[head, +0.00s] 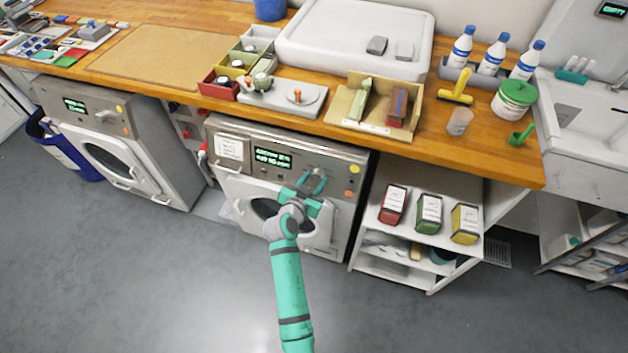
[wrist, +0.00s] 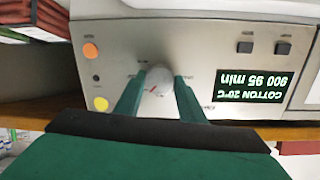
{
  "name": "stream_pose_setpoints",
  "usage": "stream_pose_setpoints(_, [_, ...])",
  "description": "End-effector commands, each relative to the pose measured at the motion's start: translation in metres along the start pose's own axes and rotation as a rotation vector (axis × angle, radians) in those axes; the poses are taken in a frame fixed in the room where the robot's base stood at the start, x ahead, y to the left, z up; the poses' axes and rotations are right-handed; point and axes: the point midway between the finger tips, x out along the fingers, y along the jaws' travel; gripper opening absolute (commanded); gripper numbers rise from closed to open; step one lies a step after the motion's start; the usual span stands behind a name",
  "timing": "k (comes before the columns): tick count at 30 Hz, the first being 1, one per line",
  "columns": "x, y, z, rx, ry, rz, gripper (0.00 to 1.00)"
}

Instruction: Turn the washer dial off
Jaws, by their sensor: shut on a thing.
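The washer (head: 328,173) in the middle of the head view stands under the counter, with a lit display (head: 272,158) on its front panel. In the wrist view the display (wrist: 259,87) appears upside down and reads "COTTON 20°C" and "900 95 min". The washer dial (wrist: 158,80) is a round pale knob with a small red mark. My gripper (wrist: 159,92) has its two green fingers on either side of the dial, shut on it. In the head view my gripper (head: 313,181) hides the dial.
Orange (wrist: 91,51) and yellow (wrist: 101,104) buttons sit beside the dial. Another front-loading machine (head: 122,140) stands to the left. A shelf unit (head: 425,222) with red, green and yellow packs is at the right. The floor in front is clear.

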Motion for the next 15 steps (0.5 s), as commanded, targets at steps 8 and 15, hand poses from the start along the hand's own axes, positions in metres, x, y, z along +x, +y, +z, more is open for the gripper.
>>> stream_pose_setpoints(8, [0.0001,0.0008,0.0006,-0.184,0.010,0.015,0.14])
stream_pose_setpoints(15, [-0.0001,0.0003,0.0012,-0.390,0.021,0.029,0.14])
